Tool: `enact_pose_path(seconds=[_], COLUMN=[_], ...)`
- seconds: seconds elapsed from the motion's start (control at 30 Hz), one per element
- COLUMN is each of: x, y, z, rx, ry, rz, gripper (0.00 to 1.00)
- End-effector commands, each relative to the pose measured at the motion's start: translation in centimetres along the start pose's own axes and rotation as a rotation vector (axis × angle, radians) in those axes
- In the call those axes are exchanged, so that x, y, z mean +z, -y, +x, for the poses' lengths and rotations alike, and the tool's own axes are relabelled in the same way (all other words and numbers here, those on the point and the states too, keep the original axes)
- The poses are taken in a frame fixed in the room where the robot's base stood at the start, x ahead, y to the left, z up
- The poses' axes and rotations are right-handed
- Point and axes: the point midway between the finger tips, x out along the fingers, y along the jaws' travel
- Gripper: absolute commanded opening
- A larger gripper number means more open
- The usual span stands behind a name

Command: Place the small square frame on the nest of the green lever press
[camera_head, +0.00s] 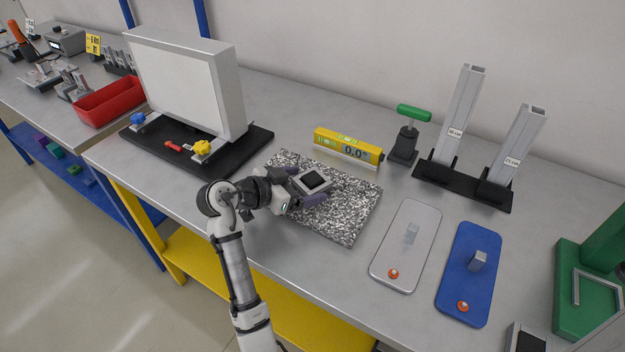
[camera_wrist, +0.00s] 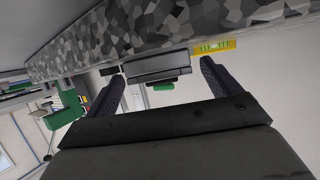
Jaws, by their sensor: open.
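The small square frame (camera_head: 304,187), grey with a dark centre, is on the speckled granite-like slab (camera_head: 345,219). My gripper (camera_head: 311,184) is low over the slab, with its two dark fingers open on either side of the frame. In the wrist view, the grey frame (camera_wrist: 157,68) shows between the fingertips (camera_wrist: 160,78), with a gap on both sides. The green lever press (camera_head: 572,290) is at the far right, partly cut off by the picture edge.
A yellow level (camera_head: 347,146) and a green-handled stamp (camera_head: 404,146) stand behind the slab. Two upright grey profiles (camera_head: 455,120) stand on a black base. A white plate (camera_head: 406,250) and a blue plate (camera_head: 468,275) lie between slab and press. A lightbox panel (camera_head: 187,82) stands left.

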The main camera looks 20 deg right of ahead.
Motion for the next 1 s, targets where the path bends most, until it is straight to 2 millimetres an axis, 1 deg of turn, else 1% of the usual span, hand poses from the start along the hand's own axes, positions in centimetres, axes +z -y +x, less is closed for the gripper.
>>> enact_pose_path(seconds=[0.2,0.23,0.6,0.63,0.67,0.87,0.97,1.0], x=[0.1,0.1,0.0,0.0,0.0,-0.2,-1.1,-1.6], y=[0.0,0.0,0.0,0.0,0.0,0.0,0.1,0.1], z=[0.1,0.1,0.1,0.1,0.1,0.0,-0.3,-0.6], rx=[-0.001,-0.001,-0.001,-0.001,-0.001,-0.001,-0.003,-0.003], ry=[0.000,0.000,0.000,-0.001,-0.001,-0.002,-0.003,-0.003], rz=[0.000,0.000,0.000,0.001,0.001,0.002,0.005,0.007], gripper=[0.89,0.86,0.38,0.37,0.33,0.33,0.33,0.33])
